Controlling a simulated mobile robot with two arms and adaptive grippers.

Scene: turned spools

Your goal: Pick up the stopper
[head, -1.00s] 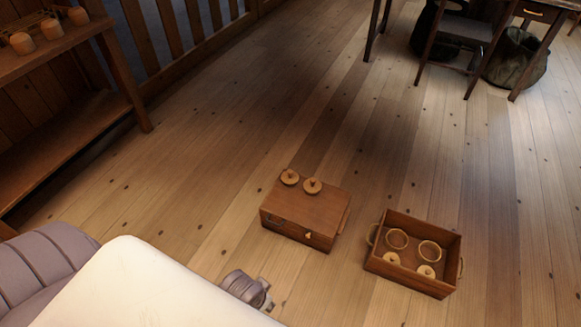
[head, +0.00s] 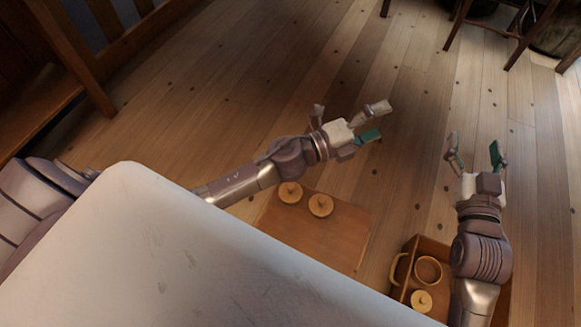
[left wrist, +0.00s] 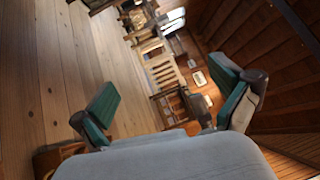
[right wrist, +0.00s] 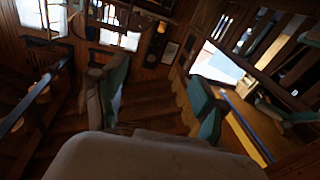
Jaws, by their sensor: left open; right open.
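Two round wooden knobbed pieces, stopper-like, lie on top of the low wooden box (head: 322,235): a left one (head: 290,192) and a right one (head: 320,205). Another knobbed piece (head: 421,300) lies in the wooden tray (head: 398,268), near a ring-like piece (head: 428,270). I cannot tell which is the stopper. My left gripper (head: 374,122) is open and empty, above and beyond the box in the picture. My right gripper (head: 473,146) is open and empty, beyond the tray, its arm hiding the tray's right part. Both wrist views show spread, empty fingers.
My pale body top covers the lower left and hides the box's near side. A wooden shelf (head: 75,60) stands at the upper left. A chair (head: 510,30) and a dark bin (head: 560,32) stand at the upper right. The plank floor between is clear.

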